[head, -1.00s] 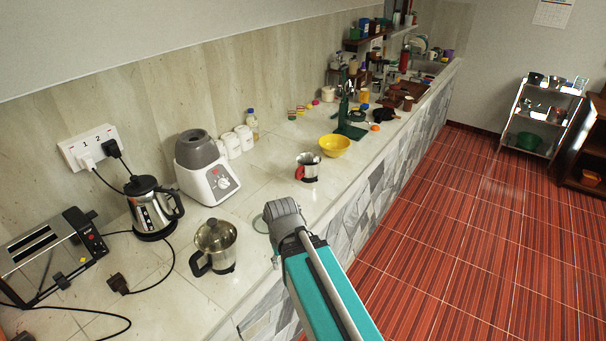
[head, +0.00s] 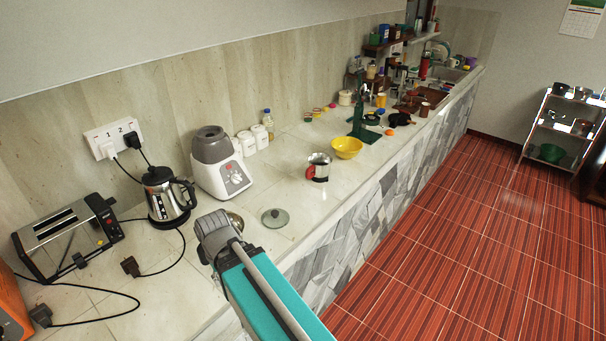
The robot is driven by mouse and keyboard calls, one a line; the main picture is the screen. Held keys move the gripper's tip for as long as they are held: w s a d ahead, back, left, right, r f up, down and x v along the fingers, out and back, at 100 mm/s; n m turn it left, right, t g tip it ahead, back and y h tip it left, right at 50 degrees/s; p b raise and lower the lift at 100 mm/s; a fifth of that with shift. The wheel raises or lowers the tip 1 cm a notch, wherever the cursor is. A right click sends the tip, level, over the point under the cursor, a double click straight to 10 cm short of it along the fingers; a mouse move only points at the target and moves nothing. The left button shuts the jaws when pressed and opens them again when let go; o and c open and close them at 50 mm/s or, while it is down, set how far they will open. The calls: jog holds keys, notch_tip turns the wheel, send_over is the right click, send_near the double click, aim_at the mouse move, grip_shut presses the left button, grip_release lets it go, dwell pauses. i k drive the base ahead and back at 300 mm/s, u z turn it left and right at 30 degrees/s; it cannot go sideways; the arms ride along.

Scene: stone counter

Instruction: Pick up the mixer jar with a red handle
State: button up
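The mixer jar with a red handle (head: 321,168) stands upright on the stone counter, a steel cup with its red handle on the left side. It is beside the yellow bowl. My gripper (head: 208,245) is at the end of the teal arm, low in the head view, nearer to me and to the left of the red-handled jar, well apart from it. The grey arm end hides the fingers, so their opening does not show. A second steel jar (head: 236,219) is mostly hidden behind my arm end.
A round lid (head: 275,217) lies between my arm and the red-handled jar. The mixer base (head: 222,165), kettle (head: 168,197) and toaster (head: 68,236) stand along the wall side. A yellow bowl (head: 347,147) and green stand (head: 364,123) are beyond the jar. Counter around the jar's near side is clear.

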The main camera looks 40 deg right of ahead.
aim_at(319, 169)
jog(key=u, duration=0.45)
jog(key=k, duration=1.05)
jog(key=z, duration=1.2)
jog(key=i, duration=0.7)
jog(key=z, duration=0.05)
